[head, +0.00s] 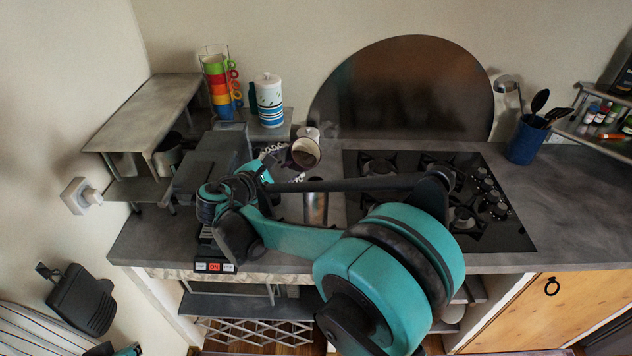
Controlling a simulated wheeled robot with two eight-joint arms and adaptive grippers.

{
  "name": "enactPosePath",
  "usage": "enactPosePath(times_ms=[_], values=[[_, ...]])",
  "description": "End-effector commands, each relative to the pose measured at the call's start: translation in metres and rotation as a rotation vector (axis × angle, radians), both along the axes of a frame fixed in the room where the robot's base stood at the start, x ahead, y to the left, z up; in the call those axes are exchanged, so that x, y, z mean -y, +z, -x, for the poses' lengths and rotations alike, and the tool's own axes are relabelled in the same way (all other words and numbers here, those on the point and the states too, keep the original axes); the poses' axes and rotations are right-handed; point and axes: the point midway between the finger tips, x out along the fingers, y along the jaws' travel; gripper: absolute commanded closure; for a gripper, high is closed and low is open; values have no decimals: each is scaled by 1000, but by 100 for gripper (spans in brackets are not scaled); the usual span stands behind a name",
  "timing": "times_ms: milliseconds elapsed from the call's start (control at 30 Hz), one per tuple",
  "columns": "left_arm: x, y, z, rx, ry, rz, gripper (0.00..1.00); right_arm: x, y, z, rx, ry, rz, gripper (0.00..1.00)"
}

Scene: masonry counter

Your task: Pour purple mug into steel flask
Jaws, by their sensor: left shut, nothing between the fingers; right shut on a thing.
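The purple mug (307,149) looks dark with a pale inside. It is tilted, held up behind and above the steel flask. My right gripper (290,162), reaching in across the counter, is shut on the mug from the left. The steel flask (316,208) stands upright on the counter left of the cooktop, its upper part partly crossed by my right arm. I cannot tell whether anything flows from the mug. My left gripper (82,298) is low at the far left, shut and empty, away from the counter.
A dark appliance (205,160) stands left of the mug, beside a metal shelf (150,105). Stacked coloured cups (220,85) and a striped jug (269,100) are behind. The black cooktop (500,225) and a blue utensil holder (525,142) are to the right.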

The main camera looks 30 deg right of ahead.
Motion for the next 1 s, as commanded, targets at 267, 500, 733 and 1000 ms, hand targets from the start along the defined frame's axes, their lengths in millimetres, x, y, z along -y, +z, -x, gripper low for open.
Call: enactPosePath(times_ms=[267, 500, 733, 1000], values=[[0, 0, 0, 0, 0, 0, 100, 0, 1, 1, 20, 0, -3, 86], [0, -1, 0, 0, 0, 0, 100, 0, 2, 1, 39, 0, -7, 86], [0, 0, 0, 0, 0, 0, 100, 1, 3, 2, 56, 1, -12, 86], [0, -1, 0, 0, 0, 0, 100, 1, 3, 3, 76, 0, -17, 86]])
